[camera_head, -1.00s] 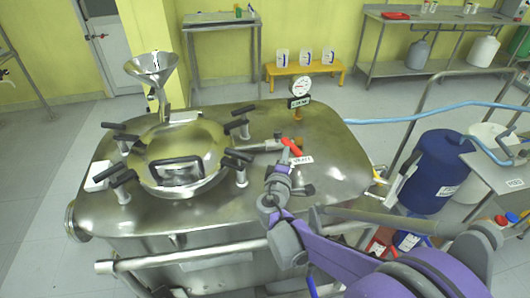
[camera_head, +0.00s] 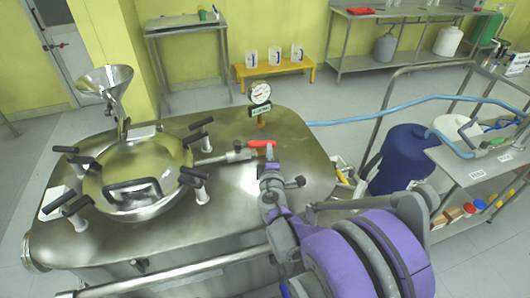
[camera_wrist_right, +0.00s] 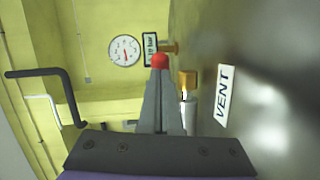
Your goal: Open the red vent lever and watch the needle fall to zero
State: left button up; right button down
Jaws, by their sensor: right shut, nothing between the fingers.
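The red vent lever (camera_head: 262,143) is on top of the steel reactor, at the end of a short valve pipe, lying nearly level in the head view. Its red tip (camera_wrist_right: 159,60) shows just beyond my fingertips in the wrist view. My right gripper (camera_head: 268,152) is shut and empty, close beside the lever; I cannot tell if they touch. The round pressure gauge (camera_head: 260,92) stands behind the lever, and its face (camera_wrist_right: 125,52) also shows in the wrist view. Its exact reading is too small to tell. The VENT label (camera_wrist_right: 224,95) is beside the valve. My left gripper is out of view.
The reactor lid (camera_head: 140,170) with several black clamp handles is left of the lever. A steel funnel (camera_head: 106,80) stands behind it. A blue hose (camera_head: 400,108) runs off to the right, past a blue drum (camera_head: 402,160) and a steel cart (camera_head: 470,165).

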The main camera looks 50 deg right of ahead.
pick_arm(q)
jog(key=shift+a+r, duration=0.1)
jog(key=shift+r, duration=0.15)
pick_arm(e)
jog(key=shift+w+d, duration=0.3)
jog(key=shift+d, duration=0.25)
jog(key=shift+w+d, duration=0.25)
jog(key=shift+d, duration=0.25)
